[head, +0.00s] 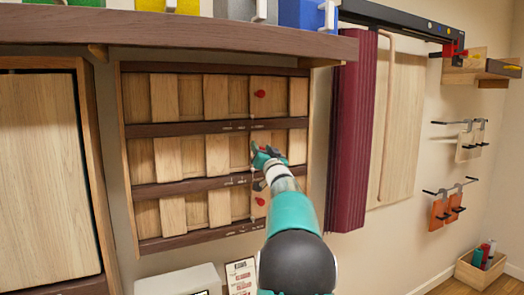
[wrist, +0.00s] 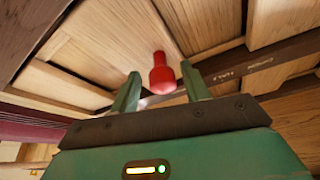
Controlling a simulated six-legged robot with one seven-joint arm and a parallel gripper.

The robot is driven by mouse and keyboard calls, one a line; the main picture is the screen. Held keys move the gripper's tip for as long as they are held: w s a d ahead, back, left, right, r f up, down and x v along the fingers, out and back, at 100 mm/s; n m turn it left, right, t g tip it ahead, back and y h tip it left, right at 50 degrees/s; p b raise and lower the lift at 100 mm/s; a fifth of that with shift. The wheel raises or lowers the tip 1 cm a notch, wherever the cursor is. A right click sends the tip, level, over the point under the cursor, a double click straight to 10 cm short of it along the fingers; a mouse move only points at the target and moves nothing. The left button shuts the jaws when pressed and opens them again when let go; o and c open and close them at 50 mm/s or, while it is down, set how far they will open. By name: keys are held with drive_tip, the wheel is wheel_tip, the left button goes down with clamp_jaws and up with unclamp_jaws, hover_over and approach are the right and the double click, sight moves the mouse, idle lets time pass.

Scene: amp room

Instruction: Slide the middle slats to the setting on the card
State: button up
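A slatted wooden panel with three rows of slats hangs on the wall in the head view. The middle slats (head: 218,155) lie between two dark rails. My gripper (head: 264,154) reaches the right part of this row and largely hides its red knob. In the wrist view, the red knob (wrist: 162,75) stands between the two fingers of my gripper (wrist: 160,82), with a gap on both sides. The fingers are open. The dark rail (wrist: 275,62) beside it bears small pale markings, one seeming to read HALF. A card (head: 241,277) shows low down; its print is too small to read.
Red knobs sit on the top row (head: 260,94) and bottom row (head: 260,201). A brown shelf (head: 200,29) juts out above. A folded maroon curtain (head: 352,135) hangs close on the right. A white box (head: 180,281) stands below the panel.

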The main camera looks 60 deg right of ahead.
drive_tip(key=v, duration=1.4)
